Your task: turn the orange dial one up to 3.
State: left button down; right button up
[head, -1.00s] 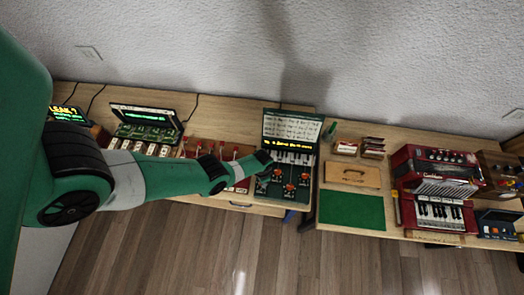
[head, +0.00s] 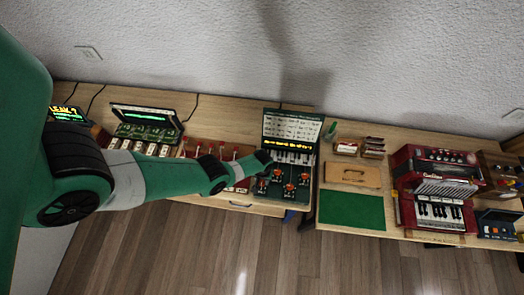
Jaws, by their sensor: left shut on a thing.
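A green console with an open lid stands near the middle of the head view. Its lid screen (head: 291,128) shows pale rows and a yellow line of text, too small to read. Small orange dials sit on its dark base panel: one at the upper left (head: 277,175), one lower (head: 289,189) and one at the right (head: 304,177). My left gripper (head: 271,168) reaches in from the left over the panel. It is shut at the upper left dial, and its wrist partly hides the contact. The dial's number cannot be read. My right gripper is out of view.
Left of the console are a red rack (head: 205,152) and a green keyed device (head: 145,130). The table's front edge lies just below the console.

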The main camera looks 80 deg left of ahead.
pick_arm(q)
jog(key=n, duration=0.5)
jog(key=shift+f+n, duration=0.1)
jog(key=shift+n, duration=2.4)
jog(key=c, duration=0.5)
grip_release()
jog(key=shift+c, duration=0.2)
jog(key=shift+o, duration=0.2)
